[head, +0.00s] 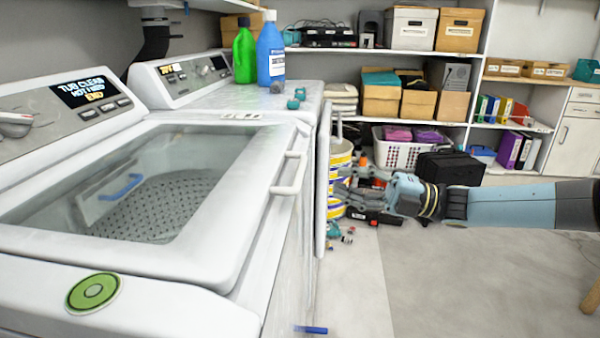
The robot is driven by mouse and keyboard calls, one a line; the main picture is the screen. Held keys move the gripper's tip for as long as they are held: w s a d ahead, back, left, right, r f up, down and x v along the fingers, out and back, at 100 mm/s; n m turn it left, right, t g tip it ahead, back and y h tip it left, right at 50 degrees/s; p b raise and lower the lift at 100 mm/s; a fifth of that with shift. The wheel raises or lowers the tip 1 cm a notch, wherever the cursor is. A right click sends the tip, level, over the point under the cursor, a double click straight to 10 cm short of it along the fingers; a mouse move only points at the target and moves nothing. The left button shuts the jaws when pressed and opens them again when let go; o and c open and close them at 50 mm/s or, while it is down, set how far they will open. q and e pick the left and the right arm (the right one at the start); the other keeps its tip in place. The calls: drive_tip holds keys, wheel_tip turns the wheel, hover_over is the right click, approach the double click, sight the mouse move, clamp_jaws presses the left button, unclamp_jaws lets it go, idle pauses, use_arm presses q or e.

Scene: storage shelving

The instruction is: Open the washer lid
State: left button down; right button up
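The near washer (255,200) is white, with its glass-topped lid (150,180) down over the tub. A perforated drum and a blue part show through the glass. The lid's white handle (290,175) stands out at its right edge. My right gripper (345,184) is right of the washer and the handle, apart from both, in front of a yellow and white bucket. Its fingers look spread, with nothing held between them. My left gripper is not in view.
A second white machine (225,95) stands behind, with a green bottle (244,52) and a blue bottle (270,55) on top. Shelves with boxes (408,28) line the back. Small items lie on the floor near the bucket (338,165). Floor at the right front is clear.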

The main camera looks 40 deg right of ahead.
sight(299, 168)
drive_tip(key=x, duration=0.9)
drive_tip(key=shift+w+b, duration=0.15)
drive_tip(key=shift+b, duration=0.2)
clamp_jaws()
drive_tip(key=shift+f, duration=0.1)
